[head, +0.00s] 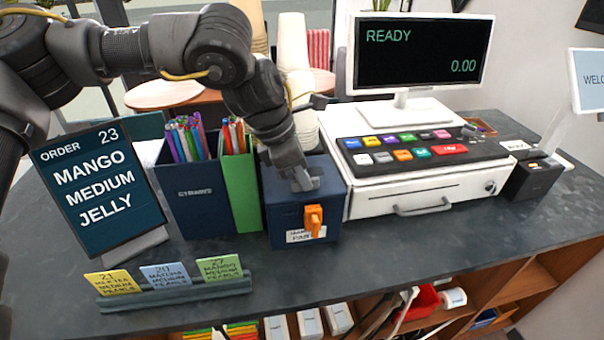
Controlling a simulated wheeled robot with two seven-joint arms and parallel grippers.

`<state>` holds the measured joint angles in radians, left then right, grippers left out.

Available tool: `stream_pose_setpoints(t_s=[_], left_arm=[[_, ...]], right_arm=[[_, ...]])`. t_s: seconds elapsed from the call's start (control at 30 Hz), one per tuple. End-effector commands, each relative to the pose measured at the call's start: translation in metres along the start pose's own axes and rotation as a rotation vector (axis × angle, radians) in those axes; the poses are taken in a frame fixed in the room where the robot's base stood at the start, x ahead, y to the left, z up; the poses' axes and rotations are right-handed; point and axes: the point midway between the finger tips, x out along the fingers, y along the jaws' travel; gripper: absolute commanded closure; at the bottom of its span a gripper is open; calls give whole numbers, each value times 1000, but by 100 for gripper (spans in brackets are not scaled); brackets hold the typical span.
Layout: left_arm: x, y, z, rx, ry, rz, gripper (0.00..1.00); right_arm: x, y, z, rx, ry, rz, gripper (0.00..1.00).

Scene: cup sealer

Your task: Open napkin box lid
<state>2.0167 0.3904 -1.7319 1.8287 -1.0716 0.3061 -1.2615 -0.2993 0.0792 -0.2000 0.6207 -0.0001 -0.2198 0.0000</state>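The napkin box (285,230) is a dark blue box on the counter, between the green straw holder and the cash register. An orange latch (313,220) and a white label (306,236) are on its front. Its lid (329,182) looks down flat on top. My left gripper (304,182) reaches down from above and its tip is at the top of the box, over the lid. Whether its fingers touch the lid or are apart is too small to tell. My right gripper is not in view.
A blue straw holder (195,205) and a green one (241,190) stand left of the box. The cash register (420,200) is close on the right. An order sign (98,190) and a card rack (175,298) stand at left front. The counter (400,245) is clear in front.

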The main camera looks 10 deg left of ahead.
Motion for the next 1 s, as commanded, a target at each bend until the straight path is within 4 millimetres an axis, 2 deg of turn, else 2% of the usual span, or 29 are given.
stream_pose_setpoints(t_s=[0.37,0.53,0.67,1.0], left_arm=[[-1,0,0,-1,0,0,100],[-5,1,2,-12,-1,-24,100],[-13,5,5,-34,-1,-75,100],[-37,22,16,-130,-2,-300,100]], right_arm=[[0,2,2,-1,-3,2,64],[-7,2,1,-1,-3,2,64],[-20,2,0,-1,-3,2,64],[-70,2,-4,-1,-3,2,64]])
